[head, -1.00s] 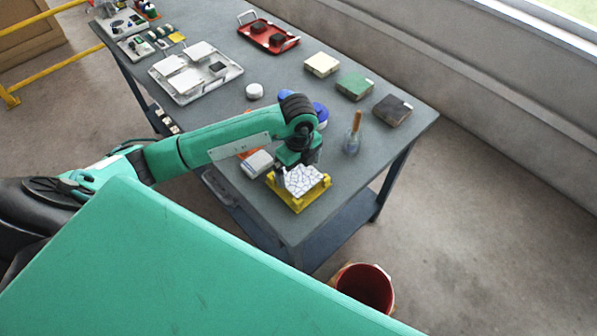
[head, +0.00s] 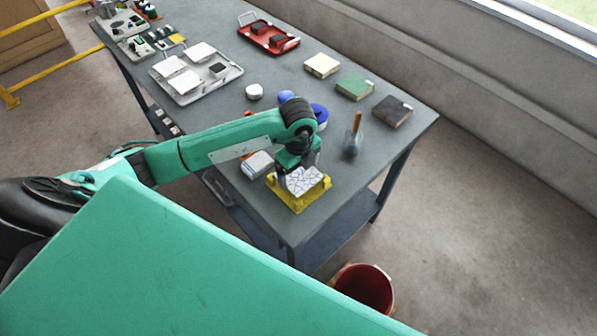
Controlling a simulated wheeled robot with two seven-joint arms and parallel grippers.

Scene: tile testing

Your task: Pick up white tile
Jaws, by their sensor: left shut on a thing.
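A white tile (head: 304,180) with a dark crack-like pattern is at the yellow holder (head: 299,207) near the table's front corner. My left gripper (head: 283,177) is above the holder, pointing down, and is shut on this tile at its edge. I cannot tell whether the tile still touches the holder. Plain white tiles (head: 200,51) lie on the white tray (head: 215,90) at the back left, with a dark piece beside them. My right gripper is not in view.
A brush-like tool with a wooden handle (head: 356,123) stands right of my arm. Cream (head: 321,65), green (head: 354,87) and dark (head: 392,111) blocks line the right edge. A red tray (head: 268,39) is behind. A red bucket (head: 364,288) is on the floor.

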